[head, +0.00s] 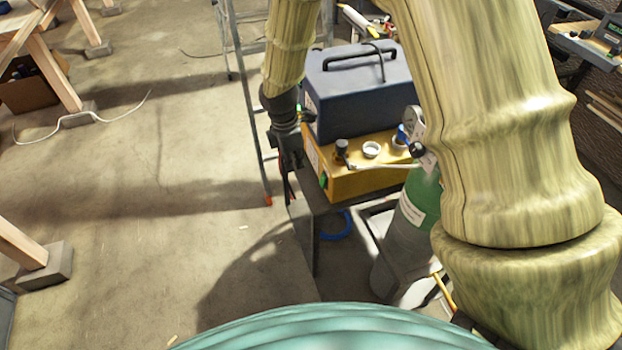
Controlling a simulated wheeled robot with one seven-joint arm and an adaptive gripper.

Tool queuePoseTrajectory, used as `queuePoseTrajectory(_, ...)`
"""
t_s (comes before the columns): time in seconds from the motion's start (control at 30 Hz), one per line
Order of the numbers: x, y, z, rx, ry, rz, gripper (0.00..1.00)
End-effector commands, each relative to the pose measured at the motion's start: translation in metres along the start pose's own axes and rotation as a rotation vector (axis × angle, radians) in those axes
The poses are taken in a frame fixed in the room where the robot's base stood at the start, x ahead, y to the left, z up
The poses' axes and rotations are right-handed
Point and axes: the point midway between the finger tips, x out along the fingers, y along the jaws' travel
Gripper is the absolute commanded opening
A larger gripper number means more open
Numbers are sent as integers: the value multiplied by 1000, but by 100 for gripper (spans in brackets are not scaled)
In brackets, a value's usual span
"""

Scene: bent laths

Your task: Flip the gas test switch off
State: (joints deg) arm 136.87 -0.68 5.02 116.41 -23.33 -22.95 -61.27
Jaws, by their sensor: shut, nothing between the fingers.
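A yellow-orange box (364,181) stands on a dark stand, with a blue-grey machine (357,80) with a black handle behind it. A small green part (323,181) shows on the yellow box's left end; it may be a switch, but it is too small to read. Another small green part (299,109) shows on the blue-grey machine beside my arm. My gripper (288,196) is dark, points down and is shut and empty, just left of the yellow box. I cannot tell whether it touches the box. The gas test switch cannot be clearly identified, nor its position.
A green-topped gas cylinder (419,200) with a gauge (413,122) stands right of the box. A ladder (246,100) stands behind my gripper. A blue hose (337,226) lies below the stand. Open concrete floor (150,190) is at left, with wooden trestle legs at the far left.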

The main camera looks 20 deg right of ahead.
Motion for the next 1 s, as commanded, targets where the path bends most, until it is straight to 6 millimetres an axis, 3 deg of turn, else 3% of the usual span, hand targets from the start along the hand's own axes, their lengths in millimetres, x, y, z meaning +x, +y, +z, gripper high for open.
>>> queuePoseTrajectory(0.37,12,0,0,0,-2,-3,0)
queuePoseTrajectory(1.0,84,0,0,0,-1,-2,0)
